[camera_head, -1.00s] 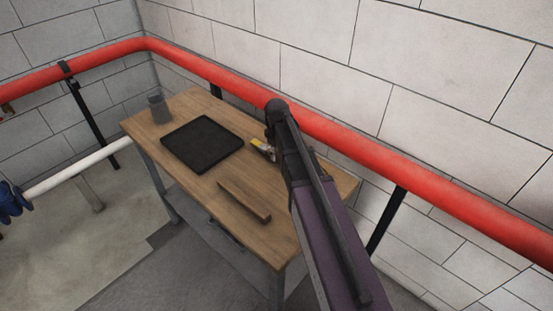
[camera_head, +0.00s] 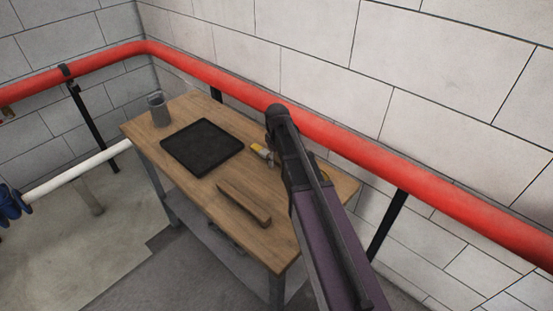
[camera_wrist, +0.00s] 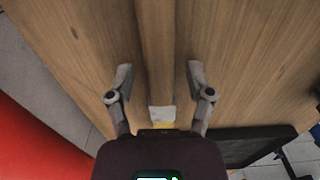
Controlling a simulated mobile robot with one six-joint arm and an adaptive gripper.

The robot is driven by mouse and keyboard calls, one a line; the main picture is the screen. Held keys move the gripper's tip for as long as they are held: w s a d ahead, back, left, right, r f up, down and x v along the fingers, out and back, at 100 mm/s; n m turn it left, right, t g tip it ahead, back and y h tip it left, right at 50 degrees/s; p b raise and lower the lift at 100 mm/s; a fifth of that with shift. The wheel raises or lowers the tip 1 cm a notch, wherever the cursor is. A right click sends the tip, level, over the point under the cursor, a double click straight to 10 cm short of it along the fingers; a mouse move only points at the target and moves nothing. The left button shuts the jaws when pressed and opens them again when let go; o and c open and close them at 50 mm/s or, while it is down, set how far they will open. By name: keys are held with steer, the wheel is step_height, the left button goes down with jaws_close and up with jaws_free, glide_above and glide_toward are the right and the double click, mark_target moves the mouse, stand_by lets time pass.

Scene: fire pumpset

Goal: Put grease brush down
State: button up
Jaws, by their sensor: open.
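My gripper (camera_wrist: 159,78) is open in the wrist view, its two fingers spread wide above the table. A piece with a pale end and a yellow part (camera_wrist: 162,116), probably the grease brush, shows between the finger bases, partly hidden by my gripper body. In the head view a yellow and silvery piece (camera_head: 261,151) shows just left of my arm. I cannot tell whether it touches the table. Neither finger visibly presses on it. My arm hides the fingertips in the head view.
The wooden table (camera_head: 196,188) carries a black tray (camera_head: 202,148), a grey cup (camera_head: 157,108) and a wooden bar (camera_head: 244,203). A red pipe (camera_head: 210,77) runs along the wall behind.

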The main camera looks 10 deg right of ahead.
mark_target(277, 159)
steer(key=shift+f, duration=0.1)
step_height(277, 159, up, 14)
steer(key=p, duration=1.3)
steer(key=shift+p, duration=0.35)
stand_by(0.6)
steer(key=s+d+m, duration=0.1)
steer(key=s+m, duration=0.6)
steer(key=s, duration=1)
steer(key=shift+s, duration=0.35)
steer(key=shift+c, duration=0.2)
